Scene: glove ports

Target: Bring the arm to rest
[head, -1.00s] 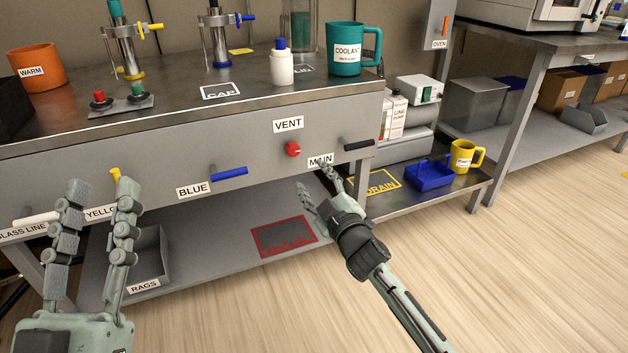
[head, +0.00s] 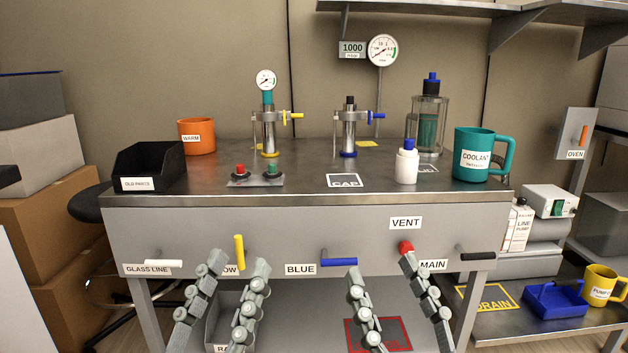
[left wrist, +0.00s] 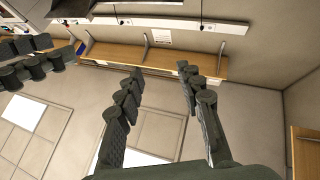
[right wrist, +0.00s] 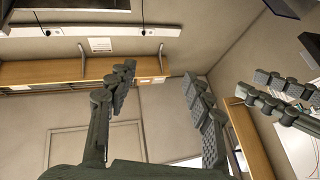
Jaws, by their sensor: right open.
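My left gripper (head: 238,262) is at the bottom middle-left of the head view, fingers upward and apart, with nothing between them. It stands in front of the bench's front panel, partly covering the yellow handle's label. My right gripper (head: 380,265) is to its right in much the same pose, also open and empty. One of its fingertips overlaps the red vent knob (head: 406,247) in the picture; I cannot tell contact from this view. The left wrist view shows the left fingers (left wrist: 160,75) spread and empty. The right wrist view shows the right fingers (right wrist: 158,75) likewise.
The steel bench (head: 300,185) spans the front. It carries an orange mug (head: 197,137), a teal coolant mug (head: 476,155), a white bottle (head: 406,166) and a black bin (head: 150,164). A blue handle (head: 339,262) and a black handle (head: 478,256) stick out of its panel.

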